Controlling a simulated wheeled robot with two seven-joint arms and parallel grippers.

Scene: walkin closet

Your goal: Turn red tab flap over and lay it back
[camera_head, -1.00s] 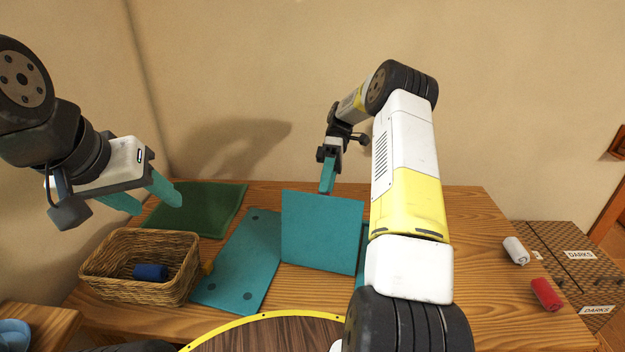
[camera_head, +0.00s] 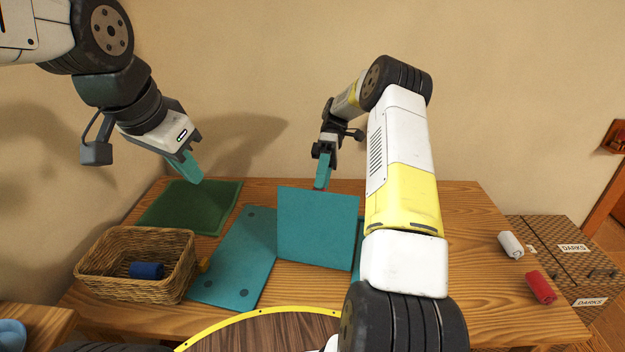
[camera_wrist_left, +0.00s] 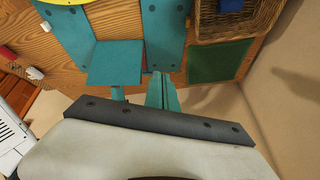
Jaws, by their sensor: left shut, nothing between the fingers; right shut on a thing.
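A teal folding board lies on the wooden table, its left panel (camera_head: 240,255) flat. A teal flap (camera_head: 318,228) stands roughly upright beside it, hiding what lies behind. My right gripper (camera_head: 322,184) is shut at the flap's top edge, where a trace of red tab shows; most of the tab is hidden. My left gripper (camera_head: 193,173) is shut and empty, in the air above the dark green mat, left of the flap. In the left wrist view, the flap (camera_wrist_left: 116,64) and left panel (camera_wrist_left: 164,35) lie beyond my left fingers (camera_wrist_left: 162,92).
A wicker basket (camera_head: 130,285) with a blue roll (camera_head: 147,270) stands at the front left. The green mat (camera_head: 185,208) lies behind it. White (camera_head: 510,245) and red (camera_head: 540,287) rolls lie at the right, near a "DARKS" box (camera_head: 575,262). The table's right side is mostly clear.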

